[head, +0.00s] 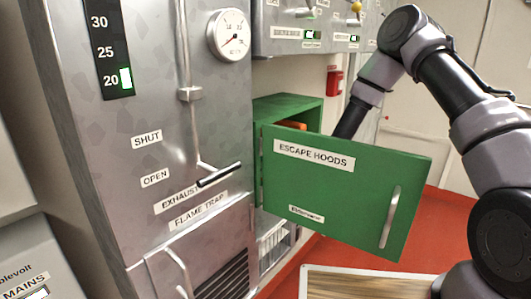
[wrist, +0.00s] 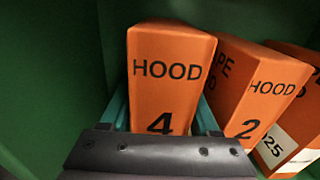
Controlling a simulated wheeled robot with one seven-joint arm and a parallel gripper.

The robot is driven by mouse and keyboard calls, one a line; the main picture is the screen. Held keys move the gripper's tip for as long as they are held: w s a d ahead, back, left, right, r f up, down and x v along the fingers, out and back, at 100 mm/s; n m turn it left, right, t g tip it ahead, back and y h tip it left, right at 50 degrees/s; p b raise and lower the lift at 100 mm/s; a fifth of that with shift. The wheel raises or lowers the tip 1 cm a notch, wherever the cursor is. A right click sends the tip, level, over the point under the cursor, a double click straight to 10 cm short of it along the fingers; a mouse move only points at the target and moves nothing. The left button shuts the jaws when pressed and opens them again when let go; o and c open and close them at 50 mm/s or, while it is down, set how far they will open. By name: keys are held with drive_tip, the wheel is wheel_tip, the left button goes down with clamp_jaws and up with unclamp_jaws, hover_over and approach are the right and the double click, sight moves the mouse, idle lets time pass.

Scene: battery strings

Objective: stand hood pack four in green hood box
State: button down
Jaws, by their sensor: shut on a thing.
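The green hood box (head: 290,108), with its door labelled ESCAPE HOODS (head: 340,190) standing open, is on the wall beside a steel cabinet in the head view. Its green inner wall (wrist: 50,70) fills the left of the wrist view. Orange hood pack four (wrist: 165,80) stands nearly upright inside the box. My gripper (wrist: 163,112) is shut on it, one teal finger on each side. In the head view the door hides my gripper. Orange hood pack two (wrist: 255,95) leans just right of pack four.
Another orange pack (wrist: 295,130) leans at the far right in the box. The open door stands in front of my forearm. Left of pack four there is a free gap to the box wall. A wooden-topped surface (head: 365,285) is at the bottom.

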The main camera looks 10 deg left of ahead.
drive_tip(key=shift+f, duration=0.25)
drive_tip(key=shift+f, duration=0.2)
drive_tip(key=shift+c, duration=0.6)
unclamp_jaws()
drive_tip(key=shift+d+r, duration=0.1)
drive_tip(key=shift+r, duration=0.05)
drive_tip(key=v, duration=1.2)
